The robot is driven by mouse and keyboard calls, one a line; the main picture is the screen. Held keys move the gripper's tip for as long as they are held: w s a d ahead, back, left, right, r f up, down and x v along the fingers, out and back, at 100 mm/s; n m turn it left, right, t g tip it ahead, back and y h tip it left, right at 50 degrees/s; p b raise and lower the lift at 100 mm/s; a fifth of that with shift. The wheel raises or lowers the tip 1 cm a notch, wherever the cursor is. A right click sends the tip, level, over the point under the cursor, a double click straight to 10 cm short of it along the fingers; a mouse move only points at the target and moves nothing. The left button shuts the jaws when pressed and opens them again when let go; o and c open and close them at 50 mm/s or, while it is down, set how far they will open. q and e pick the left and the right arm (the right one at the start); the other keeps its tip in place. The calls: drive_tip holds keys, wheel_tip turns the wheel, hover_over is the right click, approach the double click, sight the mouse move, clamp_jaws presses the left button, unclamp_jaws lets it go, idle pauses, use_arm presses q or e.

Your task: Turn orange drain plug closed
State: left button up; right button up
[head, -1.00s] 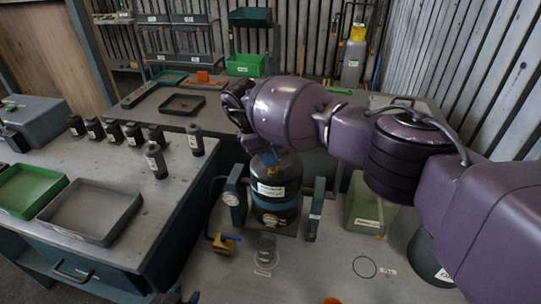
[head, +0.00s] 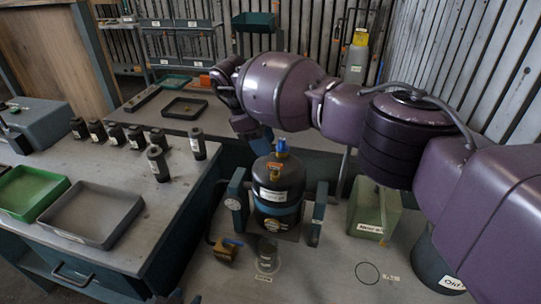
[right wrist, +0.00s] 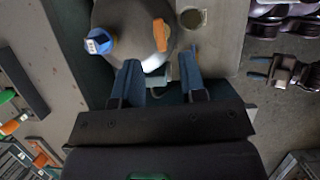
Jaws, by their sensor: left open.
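The dark cylindrical vessel (head: 279,182) stands upright with a blue band, and its grey top (right wrist: 128,17) shows in the right wrist view. An orange plug (right wrist: 160,35) with an elongated grip sits on that top, beside a blue cap (right wrist: 98,42). In the head view, the blue cap (head: 281,146) shows; the orange part beneath it is too small to identify surely. My left gripper (right wrist: 270,72) is open and empty, away from the vessel at the right of the right wrist view.
Several black bottles (head: 158,163), a green tray (head: 30,192) and a grey tray (head: 90,213) occupy the left bench. The front right bench is mostly clear.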

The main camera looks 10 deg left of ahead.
drive_tip(key=shift+v, duration=2.55)
